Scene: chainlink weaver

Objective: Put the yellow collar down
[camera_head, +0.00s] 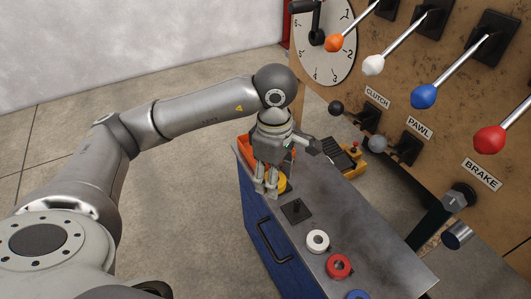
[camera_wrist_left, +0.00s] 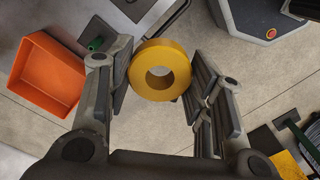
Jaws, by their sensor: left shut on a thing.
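The yellow collar (camera_wrist_left: 160,52) is a thick ring with a round hole. In the left wrist view it sits between the two finger pads of my left gripper (camera_wrist_left: 160,85), which is shut on it. In the head view my left gripper (camera_head: 267,190) points down over the far part of the grey bench top (camera_head: 345,215). Only part of the yellow collar (camera_head: 282,185) shows there, beside the fingers. I cannot tell its height above the bench. My right gripper is not in view.
A black square plate with a short peg (camera_head: 296,211) is just nearer than the gripper. White (camera_head: 310,240), red (camera_head: 330,267) and blue (camera_head: 357,295) collars lie along the bench. An orange bin (camera_wrist_left: 22,85) is beside the gripper. A lever panel (camera_head: 400,75) stands at right.

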